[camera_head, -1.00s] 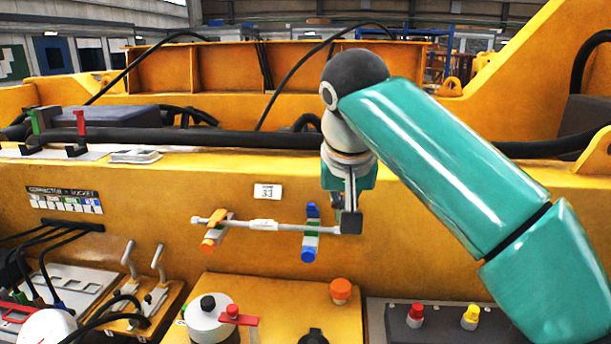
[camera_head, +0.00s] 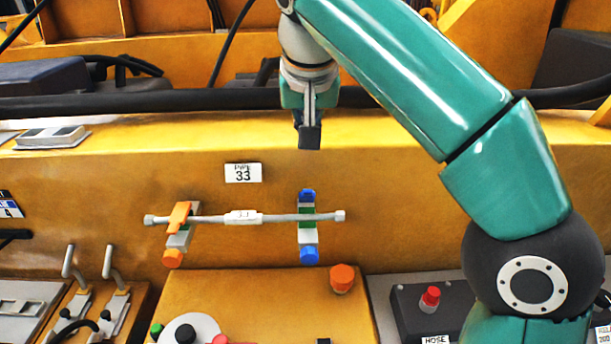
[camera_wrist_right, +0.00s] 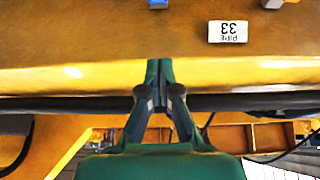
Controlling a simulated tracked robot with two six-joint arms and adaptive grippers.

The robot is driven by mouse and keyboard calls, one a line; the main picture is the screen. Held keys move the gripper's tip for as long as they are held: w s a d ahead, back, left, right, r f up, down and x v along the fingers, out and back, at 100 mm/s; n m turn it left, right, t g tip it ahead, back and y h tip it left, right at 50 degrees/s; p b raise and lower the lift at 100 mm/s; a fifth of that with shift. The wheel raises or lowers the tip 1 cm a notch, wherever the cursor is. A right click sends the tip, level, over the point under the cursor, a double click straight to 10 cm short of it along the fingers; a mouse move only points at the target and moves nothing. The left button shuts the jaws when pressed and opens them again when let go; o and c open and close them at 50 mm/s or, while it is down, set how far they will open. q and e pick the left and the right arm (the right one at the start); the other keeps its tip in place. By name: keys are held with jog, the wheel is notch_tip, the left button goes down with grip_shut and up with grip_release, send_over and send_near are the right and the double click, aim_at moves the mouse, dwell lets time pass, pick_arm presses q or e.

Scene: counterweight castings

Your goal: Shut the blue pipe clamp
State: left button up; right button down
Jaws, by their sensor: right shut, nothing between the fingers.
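The blue pipe clamp (camera_head: 309,238) sits on the yellow wall at the right part of a thin grey pipe (camera_head: 275,218). Its blue upper piece (camera_head: 307,194) stands above the pipe, and the pipe passes in front of the green part. A blue knob (camera_head: 309,255) is at its lower end. My right gripper (camera_head: 310,138) is above the clamp, pointing down, shut and empty, apart from clamp and pipe. My left gripper is out of view.
An orange clamp (camera_head: 178,225) holds the pipe's left part, its orange piece across the pipe. The label "33" (camera_head: 243,173) is above the pipe. A black hose (camera_head: 180,103) runs behind. An orange knob (camera_head: 342,277) and a control box (camera_head: 425,310) lie below. Wall right of the pipe is clear.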

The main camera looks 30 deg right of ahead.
aim_at(306, 190)
jog(key=b+x, duration=0.1)
jog(key=x, duration=0.5)
jog(key=shift+w+f, duration=0.15)
jog(key=shift+f, duration=0.05)
jog(key=shift+s+a+f+b, duration=0.2)
jog(key=shift+s+f, duration=0.25)
jog(key=shift+f, duration=0.05)
jog(key=shift+s+a+f+b, duration=0.2)
jog(key=shift+s+f, duration=0.25)
jog(key=shift+f, duration=0.1)
jog(key=shift+s+a+f, duration=0.2)
jog(key=shift+s+f, duration=0.2)
jog(key=shift+s, duration=0.05)
